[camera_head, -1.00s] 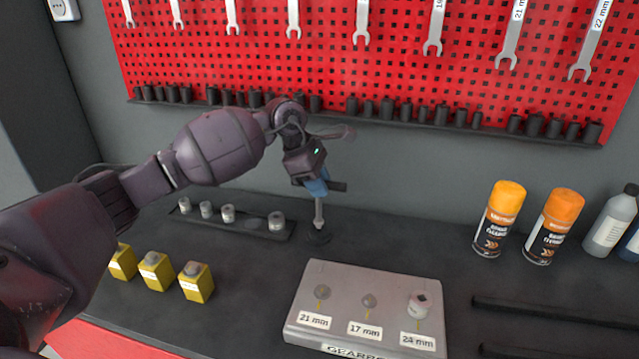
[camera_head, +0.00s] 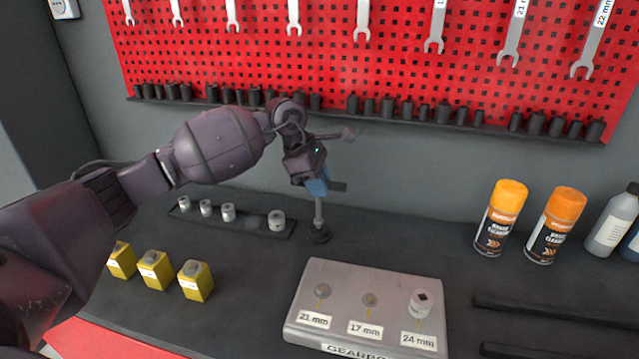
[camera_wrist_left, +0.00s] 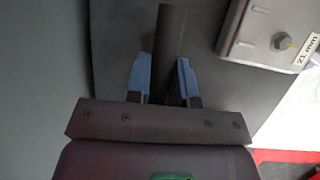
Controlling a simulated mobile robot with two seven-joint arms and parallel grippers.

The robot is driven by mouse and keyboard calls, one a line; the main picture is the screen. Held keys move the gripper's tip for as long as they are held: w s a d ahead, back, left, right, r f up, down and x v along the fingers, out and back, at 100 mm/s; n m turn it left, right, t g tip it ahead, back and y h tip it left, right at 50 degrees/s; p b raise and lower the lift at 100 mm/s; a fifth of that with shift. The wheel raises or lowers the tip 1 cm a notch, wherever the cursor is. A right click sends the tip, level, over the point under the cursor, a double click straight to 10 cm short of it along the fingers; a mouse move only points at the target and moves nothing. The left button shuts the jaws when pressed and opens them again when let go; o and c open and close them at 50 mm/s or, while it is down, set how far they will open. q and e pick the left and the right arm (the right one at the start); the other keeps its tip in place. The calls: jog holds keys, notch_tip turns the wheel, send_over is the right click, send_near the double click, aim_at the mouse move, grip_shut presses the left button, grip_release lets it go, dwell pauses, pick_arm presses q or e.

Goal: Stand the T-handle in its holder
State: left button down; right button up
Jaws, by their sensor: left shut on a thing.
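The T-handle has a dark crossbar (camera_head: 338,187) and a grey shaft (camera_head: 319,212) that points down, close to upright. Its holder is a small round black base (camera_head: 319,237) on the dark bench. The shaft's lower end meets the holder in the head view; how deep it sits in it I cannot tell. In the left wrist view, the dark crossbar (camera_wrist_left: 171,32) runs between the blue fingertips (camera_wrist_left: 164,75), hiding the shaft and holder. My right gripper is not in view.
A socket rail (camera_head: 240,222) lies left of the holder, and yellow blocks (camera_head: 154,270) stand nearer. A grey gearbox block (camera_head: 366,290) with bolts is in front. Spray cans (camera_head: 500,220) stand right. A red pegboard (camera_head: 380,60) with wrenches is behind.

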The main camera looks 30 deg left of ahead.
pick_arm(q)
jog(key=shift+f+b, duration=0.4)
jog(key=shift+f, duration=0.4)
grip_release()
dwell(0.5)
jog(key=shift+r, duration=0.2)
dwell(0.4)
jog(key=shift+p+v, duration=1.25)
jog(key=shift+v, duration=2.05)
